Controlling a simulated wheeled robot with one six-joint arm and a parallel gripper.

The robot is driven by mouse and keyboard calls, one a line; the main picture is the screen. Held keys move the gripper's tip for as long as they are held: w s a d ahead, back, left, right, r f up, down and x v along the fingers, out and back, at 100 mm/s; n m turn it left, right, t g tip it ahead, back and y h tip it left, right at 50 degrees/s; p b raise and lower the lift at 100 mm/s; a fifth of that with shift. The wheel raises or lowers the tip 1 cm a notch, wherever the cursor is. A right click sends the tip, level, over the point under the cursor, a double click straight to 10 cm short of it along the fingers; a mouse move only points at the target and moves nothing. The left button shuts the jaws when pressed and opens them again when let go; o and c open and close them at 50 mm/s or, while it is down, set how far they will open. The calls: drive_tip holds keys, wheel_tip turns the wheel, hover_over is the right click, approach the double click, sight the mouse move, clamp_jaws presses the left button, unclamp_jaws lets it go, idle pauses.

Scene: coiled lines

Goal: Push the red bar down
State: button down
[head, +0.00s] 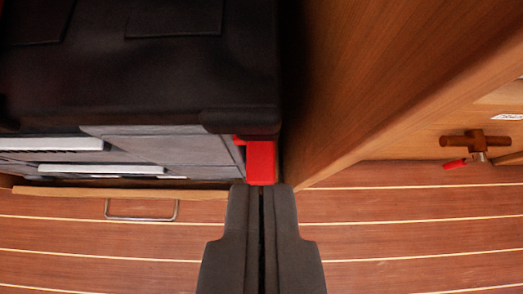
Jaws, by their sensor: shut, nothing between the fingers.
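The red bar (261,162) shows as a short red block at the right end of the dark box-like unit (140,100). It sits in the narrow gap beside a wooden panel. My gripper (261,188) comes up from the bottom middle with its two dark fingers together and nothing between them. The fingertips overlap the lower end of the red bar in the picture. I cannot tell whether they touch it. The bar's lower end is hidden behind the fingertips.
The wooden panel (370,80) stands close on the right. Light grey strips (100,170) and a metal handle (141,218) lie at the left. A wooden fitting with a red tip (474,146) is at the far right. The striped wooden floor (400,235) looks clear.

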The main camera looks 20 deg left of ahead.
sight(262, 151)
drive_tip(key=w+f, duration=0.2)
drive_tip(key=f, duration=0.1)
drive_tip(key=a+f, duration=0.1)
drive_tip(key=f, duration=0.1)
drive_tip(key=shift+w+f, duration=0.25)
drive_tip(key=shift+w, duration=0.15)
drive_tip(key=shift+f, duration=0.7)
wheel_tip(262, 151, down, 3)
drive_tip(key=shift+s+r, duration=0.1)
